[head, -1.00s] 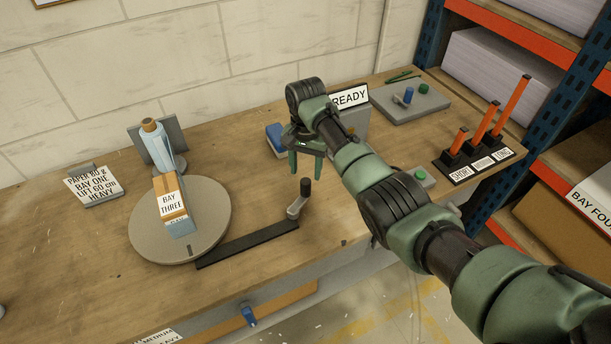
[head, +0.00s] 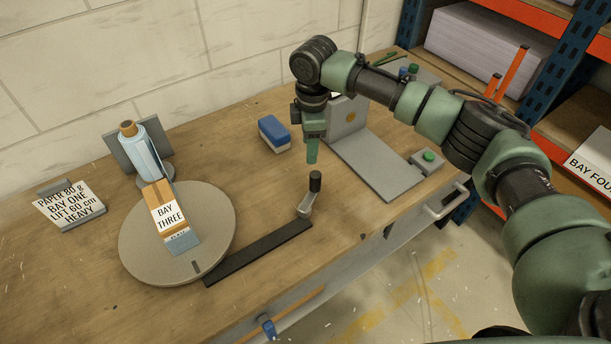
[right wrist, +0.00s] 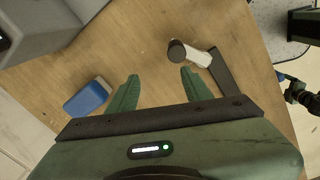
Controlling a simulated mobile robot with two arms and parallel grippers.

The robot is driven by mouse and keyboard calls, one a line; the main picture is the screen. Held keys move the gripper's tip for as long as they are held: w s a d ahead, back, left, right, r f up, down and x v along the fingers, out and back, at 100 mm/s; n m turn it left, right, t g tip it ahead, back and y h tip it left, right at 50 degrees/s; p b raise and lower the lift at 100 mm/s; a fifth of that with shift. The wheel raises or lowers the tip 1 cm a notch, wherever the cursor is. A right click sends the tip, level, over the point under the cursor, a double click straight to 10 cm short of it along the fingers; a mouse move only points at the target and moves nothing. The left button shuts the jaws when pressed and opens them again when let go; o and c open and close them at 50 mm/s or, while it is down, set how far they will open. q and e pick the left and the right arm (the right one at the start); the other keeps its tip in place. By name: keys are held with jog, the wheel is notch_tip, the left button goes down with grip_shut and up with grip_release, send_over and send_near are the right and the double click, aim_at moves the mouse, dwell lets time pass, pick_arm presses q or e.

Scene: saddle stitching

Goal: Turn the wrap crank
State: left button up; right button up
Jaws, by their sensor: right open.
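The wrap crank (head: 306,204) is a grey arm with an upright black knob (head: 315,181), at the right end of a black bar (head: 258,252) on the bench. My left gripper is out of view.
A blue and white block (head: 274,134) lies left of my right gripper. A grey plate stand (head: 375,165) and a green button box (head: 428,160) stand to the right. A paper sign (head: 68,205) stands at the far left. The bench front edge lies close to the crank.

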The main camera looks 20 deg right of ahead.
aim_at(317, 174)
jog(key=shift+s+d+f+n+g, duration=0.2)
jog(key=shift+s+d+f+n, duration=0.15)
jog(key=shift+s+n, duration=0.25)
jog(key=shift+s+d+f+n+g, duration=0.25)
jog(key=shift+s+f+n, duration=0.15)
jog(key=shift+s+n, duration=0.15)
jog(key=f, duration=0.3)
jog(key=shift+s+p, duration=0.25)
jog(key=shift+p, duration=0.05)
notch_tip(317, 174, down, 4)
jog(key=shift+r+p, duration=0.2)
jog(key=shift+p, duration=0.1)
jog(key=shift+f, duration=0.4)
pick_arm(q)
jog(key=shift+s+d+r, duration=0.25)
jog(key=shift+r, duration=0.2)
pick_arm(e)
jog(key=shift+w+f, duration=0.1)
jog(key=shift+f, duration=0.1)
jog(key=shift+c, duration=0.3)
grip_shut()
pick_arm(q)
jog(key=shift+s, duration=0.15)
pick_arm(e)
jog(key=shift+r, duration=0.1)
